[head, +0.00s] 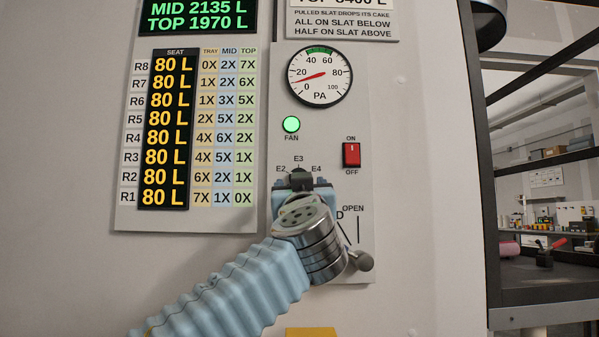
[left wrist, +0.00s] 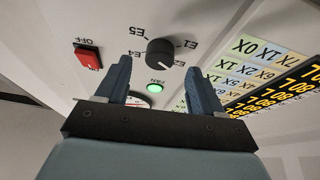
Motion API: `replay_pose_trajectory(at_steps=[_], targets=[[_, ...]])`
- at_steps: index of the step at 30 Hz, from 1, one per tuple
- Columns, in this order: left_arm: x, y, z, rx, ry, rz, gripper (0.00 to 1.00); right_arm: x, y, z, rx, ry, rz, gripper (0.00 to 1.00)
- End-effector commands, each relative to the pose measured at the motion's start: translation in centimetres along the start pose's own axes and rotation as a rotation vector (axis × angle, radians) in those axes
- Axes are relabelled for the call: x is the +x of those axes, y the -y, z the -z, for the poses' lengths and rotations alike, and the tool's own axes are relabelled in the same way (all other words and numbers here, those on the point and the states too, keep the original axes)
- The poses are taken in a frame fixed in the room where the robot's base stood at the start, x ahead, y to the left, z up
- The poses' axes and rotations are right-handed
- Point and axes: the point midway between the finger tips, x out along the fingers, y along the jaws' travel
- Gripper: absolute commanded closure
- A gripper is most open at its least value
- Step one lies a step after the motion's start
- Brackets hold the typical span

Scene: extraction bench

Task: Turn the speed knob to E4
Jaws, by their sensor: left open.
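The black speed knob (head: 299,177) sits on the grey control panel under the labels E2, E3 and E4, mostly hidden by my left gripper. In the left wrist view the knob (left wrist: 160,52) shows upside down, and its white mark points to the lower right, roughly toward E2; the exact setting is hard to tell. My left gripper (head: 302,187) is in front of the knob. Its two blue fingers (left wrist: 157,75) are open, one on each side of the knob, with visible gaps and nothing held. My right gripper is not in view.
A red ON/OFF switch (head: 352,155), a lit green fan light (head: 291,124) and a pressure gauge (head: 320,76) are close to the knob. A lever (head: 361,262) with an OPEN label is at lower right. A seat chart (head: 188,135) is at left.

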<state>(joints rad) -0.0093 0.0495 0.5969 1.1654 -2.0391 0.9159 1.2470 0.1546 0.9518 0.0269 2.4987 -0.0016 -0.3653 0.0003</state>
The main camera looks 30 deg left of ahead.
Motion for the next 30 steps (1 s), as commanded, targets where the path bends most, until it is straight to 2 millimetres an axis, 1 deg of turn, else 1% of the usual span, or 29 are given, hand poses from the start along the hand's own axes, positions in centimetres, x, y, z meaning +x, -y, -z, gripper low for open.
replay_pose_trajectory(at_steps=[1, 3, 6, 10, 17, 27, 28, 30], targets=[[1.1, 0.0, 0.3, 0.001, 0.001, 0.001, 0.33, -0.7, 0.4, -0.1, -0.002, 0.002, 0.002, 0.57], [2.1, 0.0, 0.3, 0.0, 0.001, 0.001, 0.33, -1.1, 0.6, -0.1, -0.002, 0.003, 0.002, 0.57], [2.9, 0.0, 0.1, -0.001, 0.001, 0.0, 0.33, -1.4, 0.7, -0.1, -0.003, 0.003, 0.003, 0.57], [3.4, 0.0, 0.0, 0.0, 0.0, 0.0, 0.33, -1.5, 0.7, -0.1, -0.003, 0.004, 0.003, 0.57], [3.3, 0.0, 0.0, 0.0, 0.0, 0.0, 0.33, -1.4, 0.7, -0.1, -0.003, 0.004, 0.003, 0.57], [3.3, 0.0, 0.0, 0.0, 0.0, 0.0, 0.85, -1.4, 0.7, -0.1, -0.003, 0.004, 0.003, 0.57], [3.3, 0.0, 0.0, 0.0, 0.0, -0.001, 0.89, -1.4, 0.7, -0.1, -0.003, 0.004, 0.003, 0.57], [3.3, 0.0, 0.0, 0.0, 0.0, -0.001, 0.89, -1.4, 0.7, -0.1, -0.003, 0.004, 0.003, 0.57]])
